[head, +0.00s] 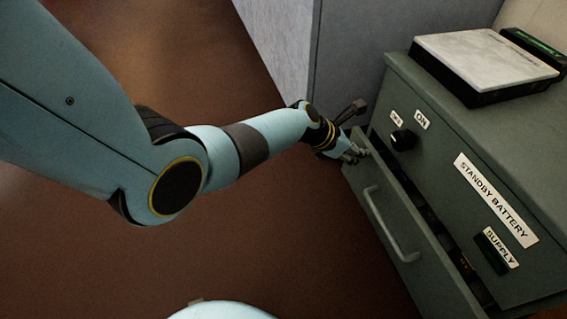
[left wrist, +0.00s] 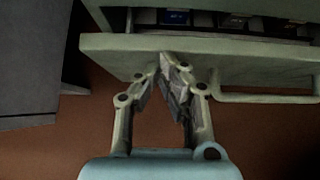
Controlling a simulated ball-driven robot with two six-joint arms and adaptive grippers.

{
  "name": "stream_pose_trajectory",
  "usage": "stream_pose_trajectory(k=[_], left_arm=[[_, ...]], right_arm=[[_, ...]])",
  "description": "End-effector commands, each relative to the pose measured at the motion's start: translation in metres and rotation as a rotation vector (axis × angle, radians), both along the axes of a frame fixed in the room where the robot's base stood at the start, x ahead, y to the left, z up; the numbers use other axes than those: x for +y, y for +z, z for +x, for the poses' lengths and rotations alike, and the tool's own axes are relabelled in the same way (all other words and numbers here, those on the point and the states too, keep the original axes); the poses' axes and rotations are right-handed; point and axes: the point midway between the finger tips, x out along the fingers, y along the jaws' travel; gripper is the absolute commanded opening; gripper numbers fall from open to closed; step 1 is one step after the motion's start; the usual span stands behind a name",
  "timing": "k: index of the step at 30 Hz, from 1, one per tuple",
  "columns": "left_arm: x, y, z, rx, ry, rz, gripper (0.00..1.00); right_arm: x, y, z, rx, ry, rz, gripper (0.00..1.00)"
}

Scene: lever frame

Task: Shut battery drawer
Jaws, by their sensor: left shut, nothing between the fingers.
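The battery drawer (head: 385,222) is the long green front with a bar handle (head: 392,232), low on the green standby battery cabinet (head: 465,165). It stands partly open, with a dark gap behind its front. My left gripper (head: 358,154) is at the drawer's far left end, away from the handle. In the left wrist view the drawer front (left wrist: 200,52) crosses the picture, and battery blocks (left wrist: 175,18) show in the gap behind it. The shut, empty fingertips (left wrist: 168,62) are at the drawer front; whether they touch it I cannot tell. My right gripper is not in view.
A black knob (head: 403,139) and a supply switch (head: 492,252) sit on the cabinet face above the drawer. A white-topped box (head: 487,58) rests on the cabinet. A grey panel (head: 345,60) stands beside it. The brown floor (head: 290,240) before the drawer is clear.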

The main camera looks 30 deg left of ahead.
Motion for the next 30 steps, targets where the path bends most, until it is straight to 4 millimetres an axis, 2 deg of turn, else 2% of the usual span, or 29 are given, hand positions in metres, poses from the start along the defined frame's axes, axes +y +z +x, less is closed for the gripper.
stream_pose_trajectory(k=[6, 12, 25, 30], left_arm=[[-0.016, -0.002, 0.02, 0.002, -0.001, 0.001, 0.0], [-0.021, -0.001, 0.027, 0.0, 0.0, 0.0, 0.0], [-0.022, 0.003, 0.031, -0.008, 0.003, -0.001, 0.0], [-0.023, 0.005, 0.024, -0.008, 0.001, -0.002, 0.0]], right_arm=[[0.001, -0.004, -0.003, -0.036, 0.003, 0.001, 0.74], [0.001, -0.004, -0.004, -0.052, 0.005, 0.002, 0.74], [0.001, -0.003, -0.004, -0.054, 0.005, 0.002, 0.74], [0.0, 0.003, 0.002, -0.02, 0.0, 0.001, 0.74]])
